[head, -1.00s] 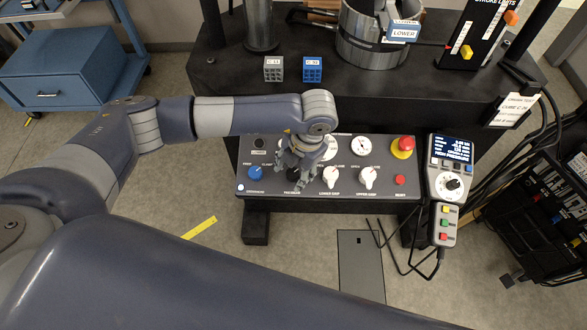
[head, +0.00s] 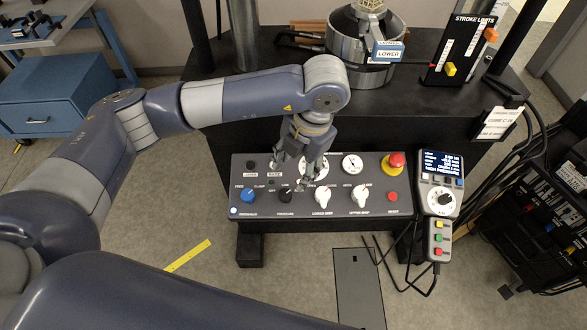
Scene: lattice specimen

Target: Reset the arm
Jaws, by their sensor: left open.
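My left gripper (head: 293,166) points down over the control panel (head: 300,222), its fingers apart, with nothing seen between them. Its fingertips are above the black pressure knob (head: 285,195) and partly cover the dial (head: 314,168) behind. I cannot tell whether they touch the panel. My left arm (head: 255,97) reaches in from the left, bent at the wrist. A pale lattice specimen (head: 370,5) shows at the top edge, above the round metal lower grip (head: 350,65). My right gripper is out of view.
The panel also bears a blue knob (head: 247,196), two white knobs, a red emergency button (head: 396,161) and a red reset button (head: 392,197). A handheld pendant (head: 440,190) hangs at its right with loose cables below. A blue cabinet (head: 58,97) stands left.

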